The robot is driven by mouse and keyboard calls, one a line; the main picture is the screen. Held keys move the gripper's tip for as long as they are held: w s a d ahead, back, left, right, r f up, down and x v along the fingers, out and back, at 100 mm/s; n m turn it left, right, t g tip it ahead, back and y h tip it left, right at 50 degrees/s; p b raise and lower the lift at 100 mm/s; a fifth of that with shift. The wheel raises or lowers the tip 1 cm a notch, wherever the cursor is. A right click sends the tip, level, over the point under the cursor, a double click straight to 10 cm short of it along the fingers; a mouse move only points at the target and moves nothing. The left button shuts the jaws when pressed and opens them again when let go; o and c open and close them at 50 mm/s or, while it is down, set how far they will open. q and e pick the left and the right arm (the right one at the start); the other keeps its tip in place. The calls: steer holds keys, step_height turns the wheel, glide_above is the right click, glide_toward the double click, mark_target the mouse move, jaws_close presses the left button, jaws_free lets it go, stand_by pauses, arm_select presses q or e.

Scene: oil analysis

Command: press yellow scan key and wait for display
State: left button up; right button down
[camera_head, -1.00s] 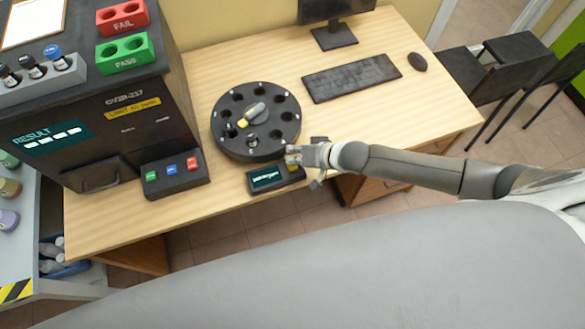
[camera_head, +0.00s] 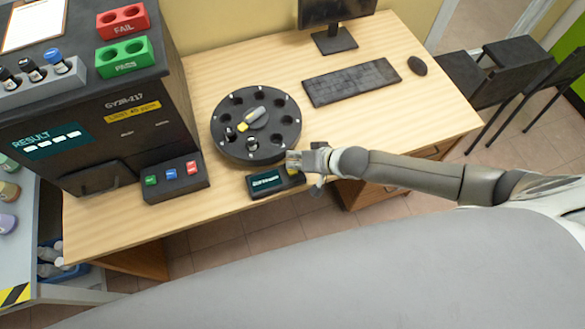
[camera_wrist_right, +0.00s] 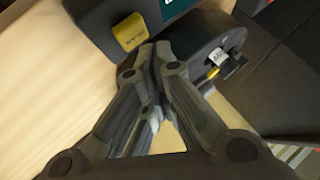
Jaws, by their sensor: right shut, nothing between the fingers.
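The yellow scan key (camera_wrist_right: 130,31) sits on a small dark scanner box with a display (camera_head: 265,181) in the head view. The display shows a line of pale text too small to read. In the head view my right gripper (camera_head: 292,160) is at the right end of the box and largely hides the key. In the right wrist view my right gripper (camera_wrist_right: 152,48) is shut and empty. Its fingertips are just beside the lower edge of the key; I cannot tell whether they touch it. My left gripper is not in view.
A black carousel (camera_head: 222,140) stands right behind the box. A large dark analyser (camera_head: 90,110) with a button panel is at left. A keyboard (camera_head: 350,80), mouse (camera_head: 417,65) and monitor stand farther back. The desk between panel and box is clear.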

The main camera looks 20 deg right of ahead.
steer(key=shift+f, duration=0.1)
stand_by(0.4)
steer(key=shift+f, duration=0.35)
steer(key=shift+f+b, duration=0.35)
steer(key=shift+f, duration=0.2)
stand_by(0.6)
stand_by(0.3)
steer(key=shift+r+p, duration=0.95)
steer(key=shift+p, duration=0.1)
step_height(320, 180, up, 5)
steer(key=p, duration=0.5)
steer(key=shift+r, duration=0.1)
